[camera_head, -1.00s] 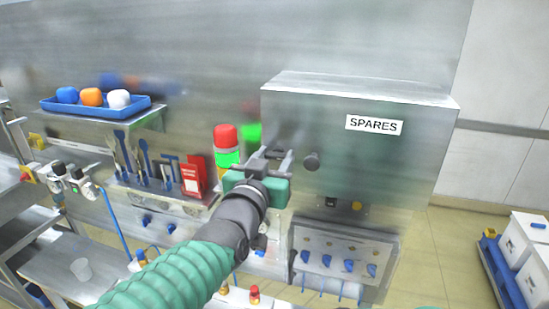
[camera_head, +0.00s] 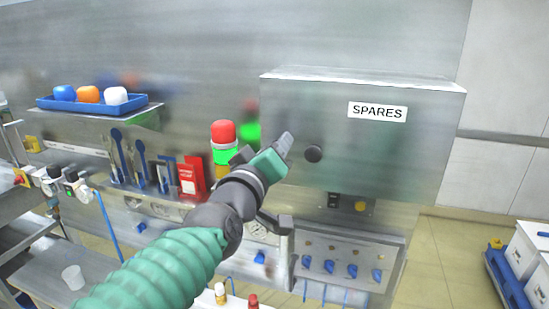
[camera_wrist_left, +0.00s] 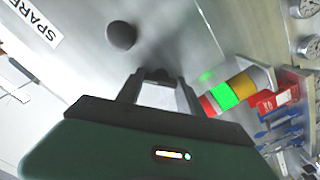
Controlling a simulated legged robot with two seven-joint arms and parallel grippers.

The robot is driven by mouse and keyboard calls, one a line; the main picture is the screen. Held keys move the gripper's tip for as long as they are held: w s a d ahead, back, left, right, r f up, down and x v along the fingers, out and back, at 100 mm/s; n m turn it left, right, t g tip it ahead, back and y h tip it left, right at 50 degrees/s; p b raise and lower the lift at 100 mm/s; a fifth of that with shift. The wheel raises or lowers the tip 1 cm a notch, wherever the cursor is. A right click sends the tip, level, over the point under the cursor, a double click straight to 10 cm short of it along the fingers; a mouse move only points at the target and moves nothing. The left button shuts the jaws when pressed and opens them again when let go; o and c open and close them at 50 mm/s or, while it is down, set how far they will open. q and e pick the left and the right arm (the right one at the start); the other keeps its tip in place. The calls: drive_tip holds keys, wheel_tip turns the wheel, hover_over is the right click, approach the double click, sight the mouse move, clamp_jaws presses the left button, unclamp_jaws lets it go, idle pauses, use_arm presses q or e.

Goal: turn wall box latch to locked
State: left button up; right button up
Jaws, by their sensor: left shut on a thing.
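The grey metal wall box (camera_head: 400,150) with a "SPARES" label is right of centre in the head view. A dark round knob (camera_head: 313,153) stands out from its front and also shows in the wrist view (camera_wrist_left: 121,35). My left gripper (camera_head: 285,143) is at the left part of the box front, just left of the knob and apart from it. In the wrist view its fingers (camera_wrist_left: 162,82) close around a small dark piece (camera_wrist_left: 159,75), apparently the latch. The fingers mostly hide this piece, so its exact angle is unclear. My right gripper is out of view.
A red, green and yellow stack light (camera_head: 224,145) stands close left of my gripper. A blue tray (camera_head: 95,104) with coloured caps sits on a shelf at left. Blue tools (camera_head: 142,160) hang below it. A panel with blue knobs (camera_head: 340,250) is under the box.

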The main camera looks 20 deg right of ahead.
use_arm(q)
drive_tip(key=shift+f+n+b, duration=0.2)
drive_tip(key=shift+n+b, duration=0.35)
drive_tip(key=shift+n, duration=1.9)
drive_tip(key=shift+f+n+b, duration=0.15)
drive_tip(key=shift+n+b, duration=0.35)
drive_tip(key=shift+n, duration=1.95)
drive_tip(key=o, duration=1.4)
drive_tip(key=shift+w, duration=0.15)
drive_tip(key=shift+a, duration=0.1)
